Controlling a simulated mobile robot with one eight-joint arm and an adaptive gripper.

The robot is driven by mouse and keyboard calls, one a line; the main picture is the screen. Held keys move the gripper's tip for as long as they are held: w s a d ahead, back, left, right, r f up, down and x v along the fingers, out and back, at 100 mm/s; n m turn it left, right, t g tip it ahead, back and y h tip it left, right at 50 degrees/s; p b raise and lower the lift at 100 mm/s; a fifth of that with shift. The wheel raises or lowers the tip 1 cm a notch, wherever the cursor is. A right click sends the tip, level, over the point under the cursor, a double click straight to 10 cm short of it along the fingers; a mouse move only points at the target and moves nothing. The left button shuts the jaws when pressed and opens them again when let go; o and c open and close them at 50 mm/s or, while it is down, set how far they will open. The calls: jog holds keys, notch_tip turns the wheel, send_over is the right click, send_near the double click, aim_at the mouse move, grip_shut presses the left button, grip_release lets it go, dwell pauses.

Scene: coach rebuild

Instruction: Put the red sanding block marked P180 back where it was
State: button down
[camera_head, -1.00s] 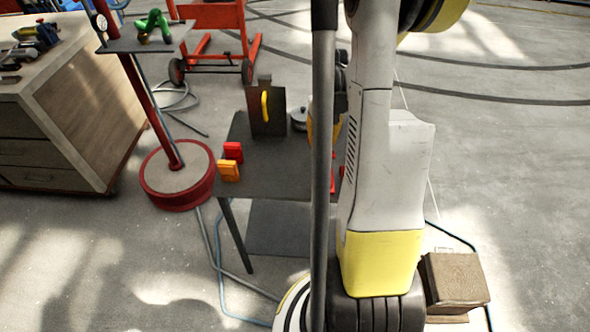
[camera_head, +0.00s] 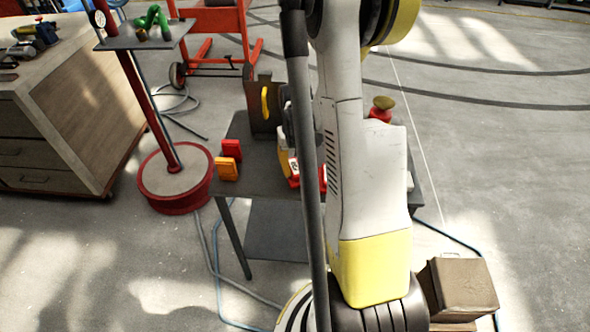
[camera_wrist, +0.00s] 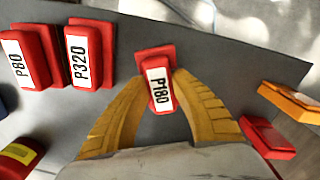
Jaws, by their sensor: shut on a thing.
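The red sanding block marked P180 (camera_wrist: 160,88) is between the yellow fingers of my gripper (camera_wrist: 157,93) in the wrist view. The fingers are shut on it, and its white label faces the camera. A red patch (camera_wrist: 154,53) shows just behind it; I cannot tell whether the block touches it or hangs above. Red blocks marked P320 (camera_wrist: 88,53) and P80 (camera_wrist: 25,58) stand to its left, each with red at its base. In the head view my gripper is low over the dark table (camera_head: 262,178), mostly hidden by my arm.
A red block (camera_head: 231,149) and an orange block (camera_head: 227,169) sit at the table's left edge. A dark upright plate with a yellow handle (camera_head: 265,103) stands at the back. A red item with a yellow label (camera_wrist: 18,155) lies at lower left in the wrist view.

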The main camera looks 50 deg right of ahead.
aim_at(295, 167)
jog(key=c, duration=1.2)
grip_release()
jog(key=shift+f, duration=0.1)
notch_tip(295, 167, up, 12)
jog(key=p, duration=0.5)
jog(key=s+a+r+n+t, duration=0.2)
jog(key=a+r, duration=0.5)
jog(key=a, duration=0.5)
jog(key=s+a+r+n+t, duration=0.3)
jog(key=a+r+t, duration=0.2)
jog(key=a, duration=0.8)
notch_tip(295, 167, up, 3)
jog(key=shift+s+a+f+b, duration=0.1)
jog(key=shift+s+a+b, duration=0.1)
jog(key=shift+b, duration=0.1)
